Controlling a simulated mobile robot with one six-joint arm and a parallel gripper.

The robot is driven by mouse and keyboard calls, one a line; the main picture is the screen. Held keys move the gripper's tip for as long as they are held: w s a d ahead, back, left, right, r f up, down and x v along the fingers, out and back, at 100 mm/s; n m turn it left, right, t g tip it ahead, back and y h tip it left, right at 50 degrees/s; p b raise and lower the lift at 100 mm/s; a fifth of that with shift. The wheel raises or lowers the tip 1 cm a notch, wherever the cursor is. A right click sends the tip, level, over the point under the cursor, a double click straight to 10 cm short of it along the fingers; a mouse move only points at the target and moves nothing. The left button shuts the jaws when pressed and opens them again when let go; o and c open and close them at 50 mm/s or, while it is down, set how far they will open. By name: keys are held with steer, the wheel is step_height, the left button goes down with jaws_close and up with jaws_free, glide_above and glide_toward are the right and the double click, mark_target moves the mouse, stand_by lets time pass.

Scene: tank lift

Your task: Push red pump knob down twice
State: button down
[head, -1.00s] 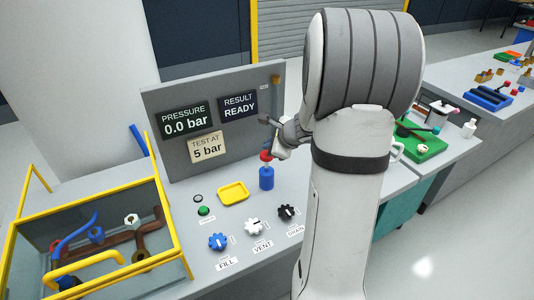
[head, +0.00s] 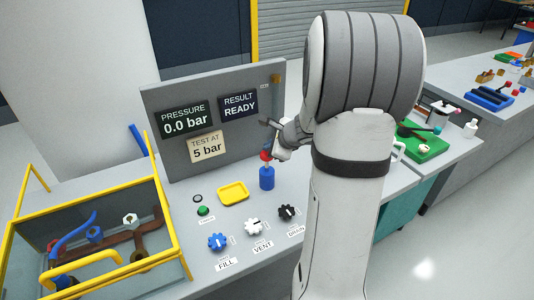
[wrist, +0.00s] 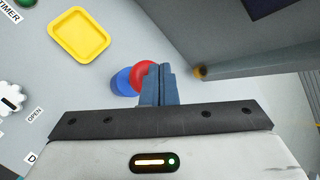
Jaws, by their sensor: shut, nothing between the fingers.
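The red pump knob (head: 266,155) sits on top of the blue pump body (head: 267,178), which stands upright on the grey bench in front of the panel. In the wrist view the red knob (wrist: 144,74) is partly hidden behind my fingertips, with the blue body (wrist: 122,81) to its left. My gripper (wrist: 157,68) is shut and empty, with its fingertips over the right part of the knob. I cannot tell whether they touch it. In the head view my arm hides most of the gripper (head: 277,146).
The panel reads pressure 0.0 bar (head: 186,120), result READY (head: 239,105) and test at 5 bar (head: 207,147). A yellow tray (head: 233,193), green button (head: 203,211) and blue, white and black knobs (head: 253,227) lie in front. A yellow-framed tank (head: 95,240) stands at left.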

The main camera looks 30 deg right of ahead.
mark_target(270, 160)
steer(key=shift+s+f+b, duration=0.1)
steer(key=shift+f+b, duration=2.1)
steer(key=shift+b, duration=0.1)
stand_by(1.5)
steer(key=shift+r, duration=0.1)
steer(key=shift+r+p, duration=2.1)
steer(key=shift+r, duration=0.4)
step_height(270, 160, up, 5)
steer(key=p, duration=0.4)
